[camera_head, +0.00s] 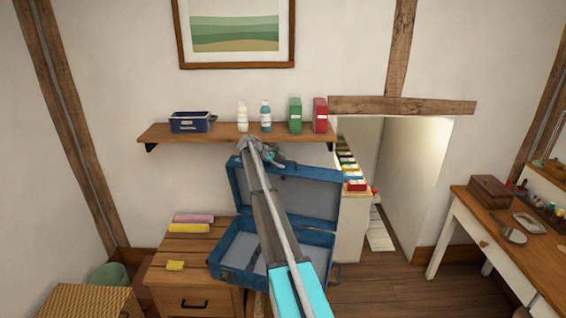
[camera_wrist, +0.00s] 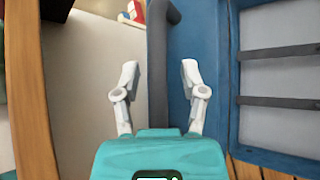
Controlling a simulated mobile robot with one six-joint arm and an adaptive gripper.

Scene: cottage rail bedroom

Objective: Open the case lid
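The blue case (camera_head: 232,272) sits on a wooden nightstand, its grey-lined inside showing. Its lid (camera_head: 326,207) is raised and stands about upright at the back, below the wall shelf. My gripper (camera_head: 282,163) is at the lid's upper edge, partly hidden by my own arm. In the wrist view my gripper (camera_wrist: 159,72) is open, with its two fingers spread. A dark grey bar (camera_wrist: 157,60), apparently a handle, runs between them with a gap on both sides. The blue case edge (camera_wrist: 222,75) and dark straps over grey lining show to its right.
The wall shelf (camera_head: 220,132) just above the lid holds a blue bin (camera_head: 190,122), two bottles and two boxes. Pink and yellow items lie on the nightstand (camera_head: 165,258) left of the case. A white unit with colourful items (camera_head: 352,170) stands close right. A desk (camera_head: 500,238) is far right.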

